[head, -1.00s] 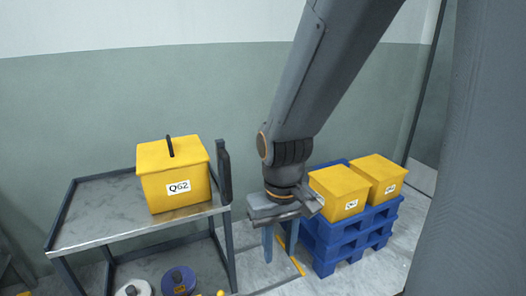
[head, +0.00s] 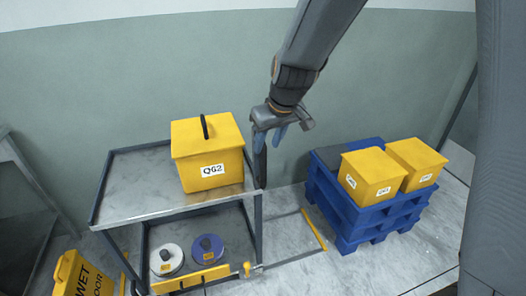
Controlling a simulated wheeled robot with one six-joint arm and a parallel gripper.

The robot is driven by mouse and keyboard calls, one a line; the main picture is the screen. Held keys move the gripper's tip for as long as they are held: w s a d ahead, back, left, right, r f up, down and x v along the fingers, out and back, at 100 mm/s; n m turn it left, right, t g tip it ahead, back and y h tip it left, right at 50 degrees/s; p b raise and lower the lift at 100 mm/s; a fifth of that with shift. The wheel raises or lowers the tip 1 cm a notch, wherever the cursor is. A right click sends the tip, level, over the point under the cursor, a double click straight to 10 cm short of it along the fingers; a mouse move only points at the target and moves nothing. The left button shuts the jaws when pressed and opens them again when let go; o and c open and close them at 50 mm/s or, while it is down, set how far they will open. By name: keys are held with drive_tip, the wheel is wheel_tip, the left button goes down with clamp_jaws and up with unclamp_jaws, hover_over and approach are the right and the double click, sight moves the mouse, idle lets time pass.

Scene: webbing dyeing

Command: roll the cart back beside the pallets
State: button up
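The cart (head: 140,205) is a grey metal two-shelf cart at the left, with a yellow box marked QG2 (head: 208,155) on its top shelf. A dark upright handle (head: 260,170) stands at the cart's right end. My gripper (head: 268,142) points down at the top of this handle, its two blue-grey fingers apart. The fingers overlap the handle in the picture; I cannot tell whether they touch it. The blue pallets (head: 355,222) are stacked at the right, apart from the cart, with floor between them.
Two yellow boxes (head: 371,174) (head: 416,163) sit on the pallets. The cart's lower shelf holds a white reel (head: 167,259) and a blue reel (head: 207,248). A yellow wet-floor sign (head: 80,275) stands front left. Yellow floor marking (head: 314,229) lies between cart and pallets.

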sight(265, 151)
drive_tip(key=shift+x, duration=3.5)
drive_tip(key=shift+s, duration=0.1)
clamp_jaws()
